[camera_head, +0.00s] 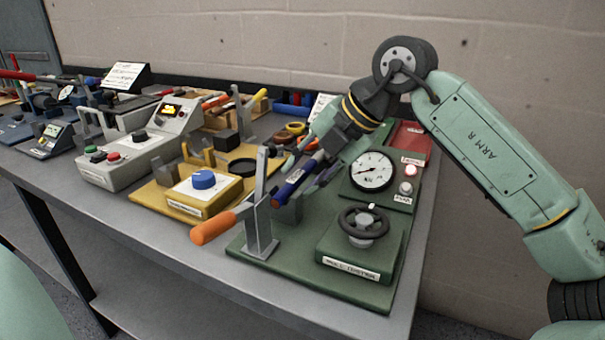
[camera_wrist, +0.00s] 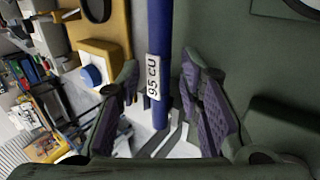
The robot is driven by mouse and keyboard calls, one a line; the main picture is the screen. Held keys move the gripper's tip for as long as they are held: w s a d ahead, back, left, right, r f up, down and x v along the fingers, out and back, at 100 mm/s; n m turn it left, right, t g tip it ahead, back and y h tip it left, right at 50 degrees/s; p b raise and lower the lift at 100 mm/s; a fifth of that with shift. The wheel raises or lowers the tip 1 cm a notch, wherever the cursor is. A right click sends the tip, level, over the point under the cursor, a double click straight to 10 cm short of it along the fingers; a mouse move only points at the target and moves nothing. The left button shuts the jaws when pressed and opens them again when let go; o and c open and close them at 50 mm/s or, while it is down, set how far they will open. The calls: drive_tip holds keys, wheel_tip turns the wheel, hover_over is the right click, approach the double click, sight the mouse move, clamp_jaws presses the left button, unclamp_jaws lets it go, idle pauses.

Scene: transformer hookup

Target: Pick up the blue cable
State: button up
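The blue cable (camera_head: 293,185) is a thick, short-looking blue rod with a white label and a reddish band. It lies slanted over the green panel, close to a grey upright bracket. In the wrist view the blue cable (camera_wrist: 160,35) runs down between the fingers, its label reading "95 CU". My gripper (camera_head: 307,170) reaches down over it from the upper right. In the wrist view my gripper (camera_wrist: 160,70) is open, with one purple-padded finger on each side of the cable and gaps showing. My gripper hides part of the cable in the head view.
The grey bracket (camera_head: 261,215) with an orange-handled lever (camera_head: 215,228) stands just left of the cable. A black handwheel (camera_head: 362,224) and a gauge (camera_head: 371,170) are on the green panel (camera_head: 290,270) to the right. A blue-knobbed box (camera_head: 203,190) sits on the yellow panel.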

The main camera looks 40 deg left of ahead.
clamp_jaws()
drive_tip(key=shift+r, duration=0.1)
idle(0.6)
